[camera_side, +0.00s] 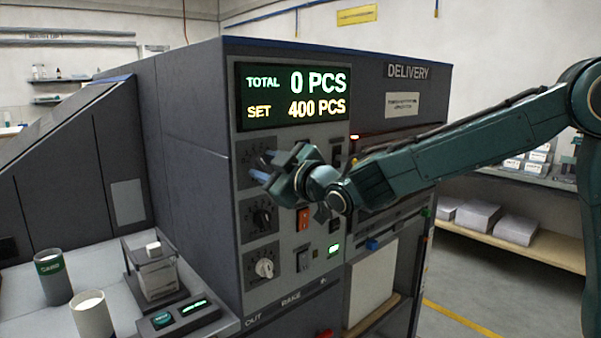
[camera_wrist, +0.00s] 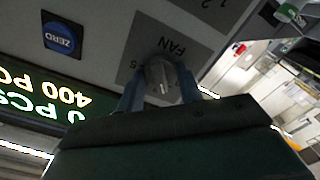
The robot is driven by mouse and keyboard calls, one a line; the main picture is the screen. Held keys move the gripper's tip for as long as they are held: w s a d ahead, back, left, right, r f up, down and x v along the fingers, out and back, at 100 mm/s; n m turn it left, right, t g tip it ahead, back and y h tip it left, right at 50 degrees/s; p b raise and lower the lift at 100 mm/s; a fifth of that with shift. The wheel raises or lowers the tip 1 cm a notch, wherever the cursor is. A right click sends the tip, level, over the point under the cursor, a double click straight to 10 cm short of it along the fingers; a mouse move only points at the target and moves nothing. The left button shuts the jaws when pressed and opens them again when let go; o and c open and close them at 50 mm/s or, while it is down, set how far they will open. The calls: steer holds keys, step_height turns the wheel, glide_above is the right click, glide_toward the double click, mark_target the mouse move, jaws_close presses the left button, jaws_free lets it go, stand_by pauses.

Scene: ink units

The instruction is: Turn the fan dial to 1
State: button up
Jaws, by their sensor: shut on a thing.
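The fan dial (camera_wrist: 161,72) is a round grey knob on a dark square plate marked FAN, seen upside down in the wrist view. My gripper (camera_wrist: 160,90) has one finger on each side of the knob and is shut on it. A light mark shows on the knob's face, but I cannot tell which number it points to. A 5 shows on the plate near the left finger; other numbers are hidden. In the side view my gripper (camera_side: 267,166) is at the top dial plate (camera_side: 246,148) and covers most of that knob.
Below in the side view are a black dial (camera_side: 262,217), a pale dial (camera_side: 264,268) and an orange switch (camera_side: 303,218). The display (camera_side: 292,95) above reads total 0, set 400. A blue ZERO button (camera_wrist: 61,38) shows in the wrist view. Cups (camera_side: 92,314) stand lower left.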

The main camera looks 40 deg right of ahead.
steer(key=shift+n, duration=0.5)
steer(key=o, duration=1)
steer(key=s, duration=1.4)
